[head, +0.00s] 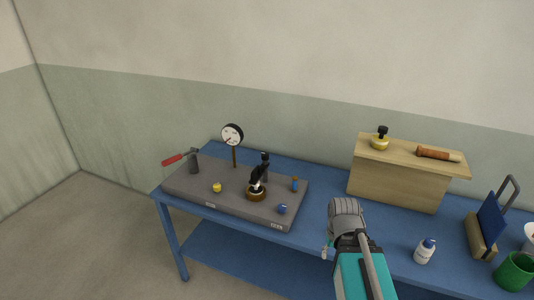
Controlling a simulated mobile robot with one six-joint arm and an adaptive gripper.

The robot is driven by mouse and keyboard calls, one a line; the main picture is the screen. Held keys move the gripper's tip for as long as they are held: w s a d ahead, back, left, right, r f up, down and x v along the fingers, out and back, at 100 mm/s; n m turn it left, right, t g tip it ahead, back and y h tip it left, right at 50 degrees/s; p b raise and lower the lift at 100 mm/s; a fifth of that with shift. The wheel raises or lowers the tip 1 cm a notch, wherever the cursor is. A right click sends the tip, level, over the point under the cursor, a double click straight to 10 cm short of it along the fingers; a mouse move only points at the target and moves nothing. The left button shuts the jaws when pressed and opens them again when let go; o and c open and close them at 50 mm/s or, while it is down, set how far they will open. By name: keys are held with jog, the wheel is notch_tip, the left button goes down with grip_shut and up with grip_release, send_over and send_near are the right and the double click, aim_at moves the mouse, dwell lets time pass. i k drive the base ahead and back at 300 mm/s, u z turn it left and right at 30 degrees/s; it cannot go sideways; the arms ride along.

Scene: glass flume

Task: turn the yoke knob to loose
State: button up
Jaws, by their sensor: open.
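A grey slab fixture (235,205) lies on the left part of the blue table. On it a black angled yoke-like part (257,177) stands over a brass ring (256,195), with a black upright post (265,163) just behind. Small knobs sit around it: a yellow one (217,188), a blue one (282,209) near the front edge and a blue-and-orange one (295,185) at the right. I cannot tell which is the yoke knob or read its setting. My gripper (327,251) is right of the slab, apart from it, open and mostly hidden by my wrist.
A round dial gauge (232,134) on a stem and a red-handled lever (173,159) rise from the slab's back left. A wooden box (393,185) carries a brass weight (380,140) and a brown roll (437,154). A white bottle (424,252) and green cup (514,272) stand right.

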aim_at(265, 156)
jog(key=i, duration=0.9)
